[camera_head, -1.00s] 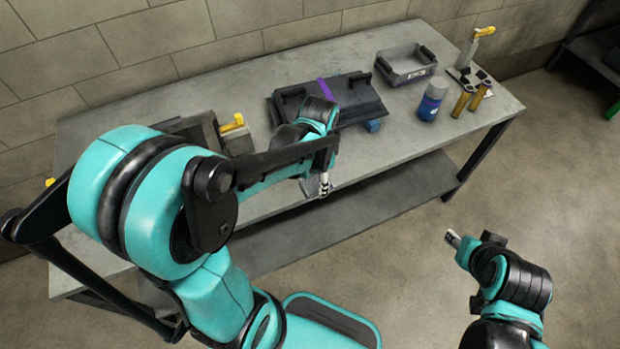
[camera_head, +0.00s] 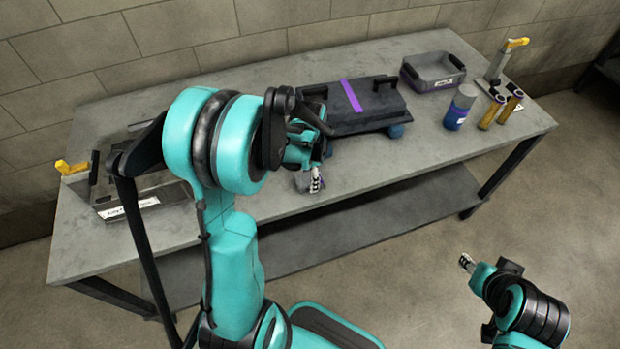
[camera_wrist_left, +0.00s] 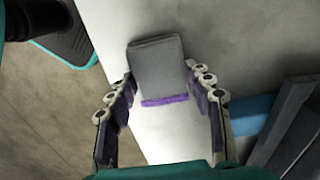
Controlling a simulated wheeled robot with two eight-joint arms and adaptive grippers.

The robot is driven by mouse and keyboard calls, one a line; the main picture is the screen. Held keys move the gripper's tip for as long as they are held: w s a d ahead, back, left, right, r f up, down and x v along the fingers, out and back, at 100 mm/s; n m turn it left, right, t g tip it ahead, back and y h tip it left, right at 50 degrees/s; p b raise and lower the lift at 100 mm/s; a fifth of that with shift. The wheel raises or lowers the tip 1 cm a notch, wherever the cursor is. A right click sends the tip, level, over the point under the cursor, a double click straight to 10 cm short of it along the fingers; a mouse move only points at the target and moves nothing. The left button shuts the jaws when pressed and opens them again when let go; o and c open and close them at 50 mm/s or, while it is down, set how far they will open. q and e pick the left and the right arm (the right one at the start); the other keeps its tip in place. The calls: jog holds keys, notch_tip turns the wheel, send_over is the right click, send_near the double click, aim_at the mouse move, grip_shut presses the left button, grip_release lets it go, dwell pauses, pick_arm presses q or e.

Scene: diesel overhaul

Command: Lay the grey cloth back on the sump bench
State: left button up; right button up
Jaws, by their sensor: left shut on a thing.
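The grey cloth (camera_wrist_left: 157,66), a small folded block with a purple strip along its near edge, is between the fingers of my left gripper (camera_wrist_left: 160,80) in the left wrist view. The left gripper is shut on it. In the head view the left gripper (camera_head: 316,181) is over the front edge of the grey sump bench (camera_head: 400,168), and a little of the cloth (camera_head: 301,183) shows beside the fingers. I cannot tell whether the cloth touches the bench top. My right gripper (camera_head: 466,262) is off the bench, over the floor; its finger gap is too small to read.
A dark handled cover with a purple band (camera_head: 365,106) lies behind the left gripper. A grey bin (camera_head: 433,73), a blue bottle (camera_head: 460,107), brass cylinders (camera_head: 500,111) and a yellow-handled tool (camera_head: 506,60) stand at right. A labelled tray (camera_head: 138,194) is at left. The front middle is clear.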

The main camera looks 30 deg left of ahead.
pick_arm(q)
jog(key=shift+r, duration=0.1)
jog(key=o, duration=1.1)
notch_tip(320, 180, up, 11)
jog(key=p, duration=0.4)
jog(key=s+d+r+n+t, duration=0.2)
jog(key=s+d, duration=0.1)
jog(key=s+d+r+n+t, duration=0.2)
jog(key=s+d+r+n, duration=0.1)
jog(key=s+d, duration=0.1)
jog(key=s+d+r+n+t, duration=0.3)
jog(key=s, duration=0.1)
jog(key=shift+s+d, duration=0.1)
jog(key=shift+d, duration=0.25)
